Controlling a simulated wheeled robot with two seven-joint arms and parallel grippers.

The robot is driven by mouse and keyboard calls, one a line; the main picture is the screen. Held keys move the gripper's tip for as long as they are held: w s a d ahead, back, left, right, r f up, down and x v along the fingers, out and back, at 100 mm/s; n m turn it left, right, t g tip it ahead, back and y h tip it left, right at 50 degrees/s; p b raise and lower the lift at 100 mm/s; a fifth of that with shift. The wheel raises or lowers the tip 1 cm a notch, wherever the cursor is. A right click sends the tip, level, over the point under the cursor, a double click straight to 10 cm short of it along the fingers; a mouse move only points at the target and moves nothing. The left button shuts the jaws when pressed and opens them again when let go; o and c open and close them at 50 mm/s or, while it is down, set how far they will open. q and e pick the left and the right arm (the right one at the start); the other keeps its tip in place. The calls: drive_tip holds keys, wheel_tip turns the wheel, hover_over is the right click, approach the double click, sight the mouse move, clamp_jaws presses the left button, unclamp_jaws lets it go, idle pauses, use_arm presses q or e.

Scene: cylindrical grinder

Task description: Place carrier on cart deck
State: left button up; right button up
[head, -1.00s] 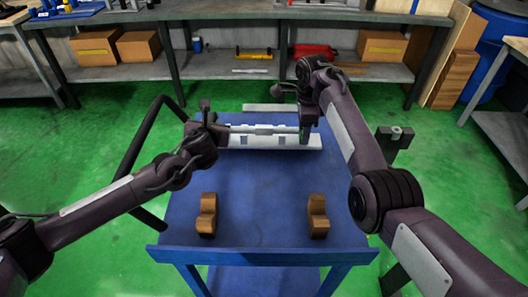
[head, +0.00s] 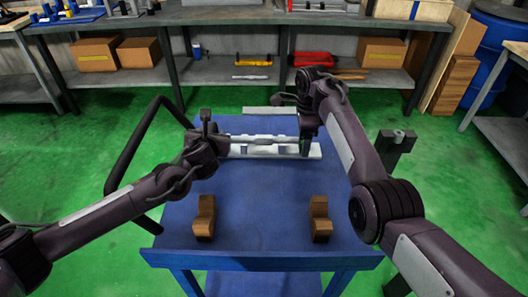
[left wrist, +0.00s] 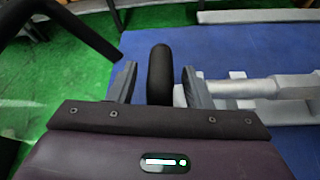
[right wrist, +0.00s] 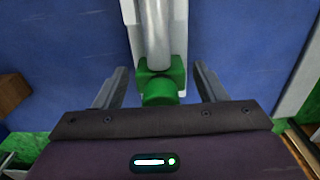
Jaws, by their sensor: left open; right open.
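The pale carrier (head: 270,153) with a grey shaft along it (head: 262,139) is at the far part of the blue cart deck (head: 262,195). It appears to rest on the deck. My left gripper (head: 219,141) is at its left end; in the left wrist view its open fingers (left wrist: 160,82) stand either side of a black upright grip (left wrist: 160,72), with gaps. My right gripper (head: 305,146) is at its right end; in the right wrist view its open fingers (right wrist: 161,85) straddle a green end piece (right wrist: 160,80), with gaps.
Two brown notched blocks (head: 204,218) (head: 320,218) stand on the near part of the deck. The deck between them is clear. A black tubular handle (head: 124,158) rises at the cart's left. A grey workbench (head: 250,18) stands behind, and a dark post (head: 392,158) at right.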

use_arm(q)
drive_tip(key=v, duration=1.2)
use_arm(e)
wheel_tip(320, 180, up, 12)
idle(0.4)
